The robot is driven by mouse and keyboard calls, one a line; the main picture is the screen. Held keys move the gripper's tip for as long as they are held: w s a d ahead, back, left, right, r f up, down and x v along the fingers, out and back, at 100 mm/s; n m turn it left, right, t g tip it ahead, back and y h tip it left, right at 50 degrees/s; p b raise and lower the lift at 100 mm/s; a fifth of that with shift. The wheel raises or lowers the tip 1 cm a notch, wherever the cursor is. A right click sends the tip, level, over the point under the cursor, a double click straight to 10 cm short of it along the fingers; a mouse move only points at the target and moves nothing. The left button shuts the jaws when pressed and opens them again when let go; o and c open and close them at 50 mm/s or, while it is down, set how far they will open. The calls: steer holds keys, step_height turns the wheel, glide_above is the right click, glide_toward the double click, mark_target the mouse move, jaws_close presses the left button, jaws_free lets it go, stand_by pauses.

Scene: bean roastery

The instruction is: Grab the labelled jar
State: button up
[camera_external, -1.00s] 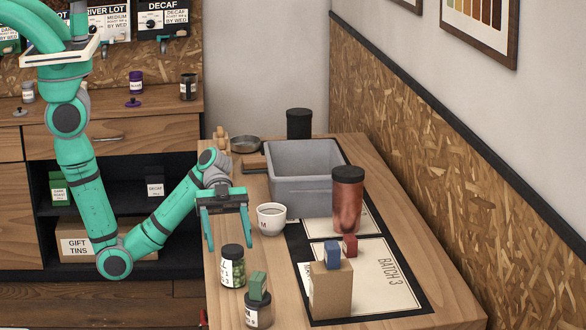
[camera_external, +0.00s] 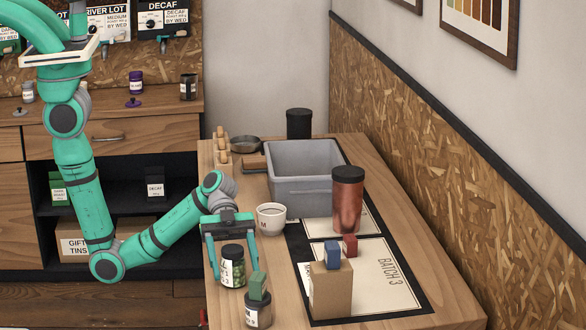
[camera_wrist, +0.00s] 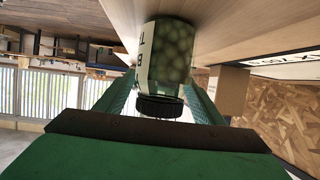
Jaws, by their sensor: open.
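A labelled glass jar (camera_external: 232,268) with a black lid and green beans inside stands upright near the table's left edge. It also shows in the wrist view (camera_wrist: 172,55), upside down, between my fingers. My gripper (camera_external: 229,265) is open, with one finger on each side of the jar. Neither finger clearly touches the glass. A second labelled jar (camera_external: 258,312) with a dark lid stands just in front, with a green block (camera_external: 258,285) on its lid.
A white cup (camera_external: 271,220) stands close behind my gripper.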

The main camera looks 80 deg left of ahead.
steer(key=shift+c, duration=0.6)
steer(key=c, duration=1.2)
steer(key=shift+o, duration=0.2)
